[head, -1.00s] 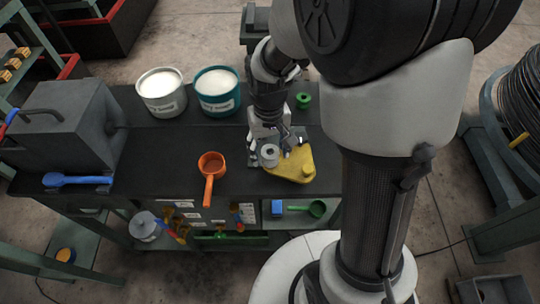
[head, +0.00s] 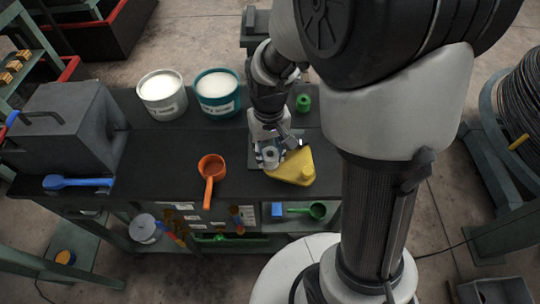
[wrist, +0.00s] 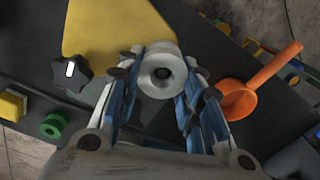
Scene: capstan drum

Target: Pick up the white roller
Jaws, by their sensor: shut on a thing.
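The white roller (wrist: 160,72) is a short pale cylinder with a dark hole in its middle. In the wrist view it lies between the blue-lined fingers of my gripper (wrist: 160,85), which are shut on it. In the head view the roller (head: 270,154) is small and partly covered by my gripper (head: 269,150), beside the yellow plate (head: 295,167). In the wrist view the yellow plate (wrist: 100,30) lies behind and left of the roller. I cannot tell whether the roller still touches the surface below it.
An orange ladle (head: 210,168) lies left of my gripper. A white pot (head: 162,92) and a teal pot (head: 217,92) stand behind it. A green spool (head: 303,103) is at the back right. A black knob (wrist: 71,70) is left of the fingers. The bench middle-left is clear.

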